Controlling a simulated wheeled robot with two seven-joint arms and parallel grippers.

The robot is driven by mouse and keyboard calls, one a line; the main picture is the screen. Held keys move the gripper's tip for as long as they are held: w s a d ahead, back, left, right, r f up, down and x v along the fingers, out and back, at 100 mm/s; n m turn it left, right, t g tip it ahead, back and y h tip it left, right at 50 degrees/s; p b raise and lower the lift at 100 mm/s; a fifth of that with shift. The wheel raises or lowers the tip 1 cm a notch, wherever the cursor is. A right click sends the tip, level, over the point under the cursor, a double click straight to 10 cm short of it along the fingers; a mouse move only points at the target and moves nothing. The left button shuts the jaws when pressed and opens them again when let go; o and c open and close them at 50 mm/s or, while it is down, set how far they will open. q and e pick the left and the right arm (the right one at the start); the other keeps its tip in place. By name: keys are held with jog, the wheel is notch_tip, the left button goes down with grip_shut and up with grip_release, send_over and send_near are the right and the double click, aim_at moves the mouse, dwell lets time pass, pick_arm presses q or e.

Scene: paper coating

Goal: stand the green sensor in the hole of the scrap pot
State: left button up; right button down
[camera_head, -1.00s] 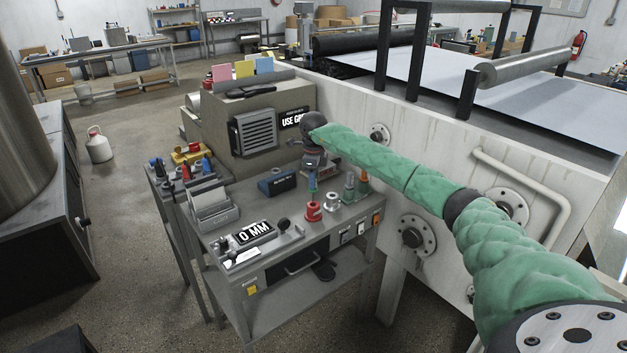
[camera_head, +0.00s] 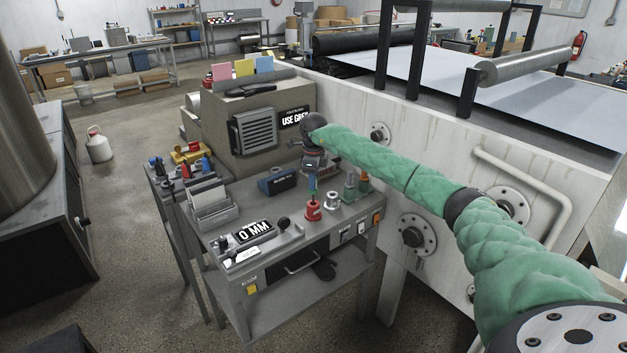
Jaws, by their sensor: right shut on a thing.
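My right gripper (camera_head: 313,171) points down over the right half of the grey bench. It is shut on a slim green-blue piece (camera_head: 312,187), which I take to be the green sensor. The piece looks upright, and its lower end is at the top of a small red pot (camera_head: 313,211). I take this for the scrap pot; its label is too small to read. I cannot tell whether the piece's tip is inside the hole or just above it. My left gripper is out of view.
A silver spool-shaped holder (camera_head: 332,201) stands close to the pot's right. Greenish pieces in a stand (camera_head: 351,186) are farther right. The big white machine wall (camera_head: 450,165) bounds the right side.

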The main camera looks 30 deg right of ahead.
jog(key=shift+f+b, duration=1.3)
jog(key=shift+f, duration=1)
jog(key=c, duration=1.1)
grip_release()
jog(key=shift+c, duration=0.2)
notch_tip(320, 180, up, 6)
jog(key=shift+r+b, duration=0.15)
jog(key=shift+b, duration=1.1)
jog(key=shift+r, duration=0.75)
